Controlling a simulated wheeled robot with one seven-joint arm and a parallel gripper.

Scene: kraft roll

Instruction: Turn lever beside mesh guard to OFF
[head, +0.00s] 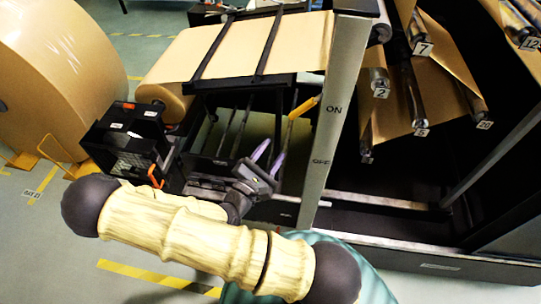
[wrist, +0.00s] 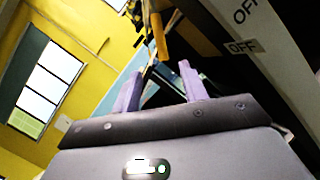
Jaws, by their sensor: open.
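The lever's yellow handle (head: 303,107) is in the head view, angled up and right towards the ON label (head: 334,109) on a grey post. The OFF label (head: 321,160) is lower on that post. In the wrist view the yellow handle (wrist: 160,36) hangs at the top, beyond my fingertips, and an OFF label (wrist: 242,47) is to its right. My gripper (head: 269,153) has purple fingers, open and empty, below and left of the handle. In the wrist view my gripper (wrist: 161,72) shows a clear gap between its fingers. I cannot clearly make out the mesh guard.
The grey post (head: 343,80) stands just right of the lever. Numbered rollers (head: 415,95) with brown paper are to its right. A large kraft roll (head: 62,70) is at the left. A black box unit (head: 125,140) stands left of my gripper. Open floor (head: 60,250) lies at the lower left.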

